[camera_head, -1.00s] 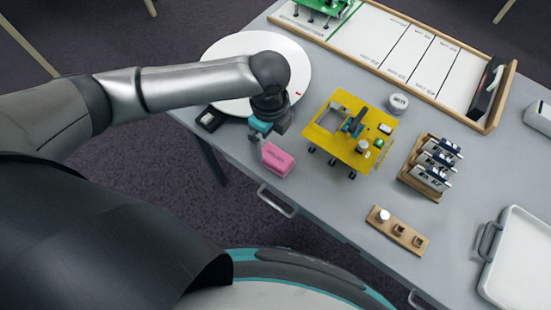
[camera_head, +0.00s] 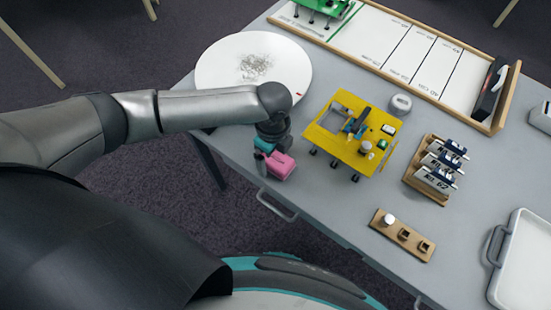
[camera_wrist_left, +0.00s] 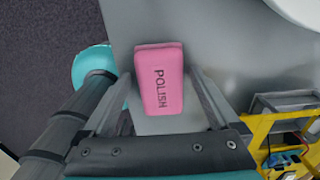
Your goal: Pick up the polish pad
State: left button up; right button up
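The polish pad (camera_head: 280,166) is a pink block at the near left edge of the grey table. In the left wrist view the pad (camera_wrist_left: 160,80) shows the word POLISH. My left gripper (camera_head: 270,152) is right over the pad in the head view and covers part of it. In the left wrist view the fingers of my left gripper (camera_wrist_left: 158,100) are apart, one on each side of the pad, with a gap at both sides. The pad appears to rest on the table. My right gripper is not in view.
A yellow plate (camera_head: 325,141) on feet, carrying small parts, stands close to the right of the pad. A round white disc (camera_head: 290,75) with a scatter of small bits is behind my arm. A wooden rack (camera_head: 410,176) and a wooden block (camera_head: 380,228) stand further right.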

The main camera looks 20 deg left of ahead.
aim_at(273, 157)
pick_arm(q)
jog(key=c, duration=1.2)
jog(key=shift+c, duration=0.2)
notch_tip(273, 157, up, 20)
jog(key=p, duration=0.5)
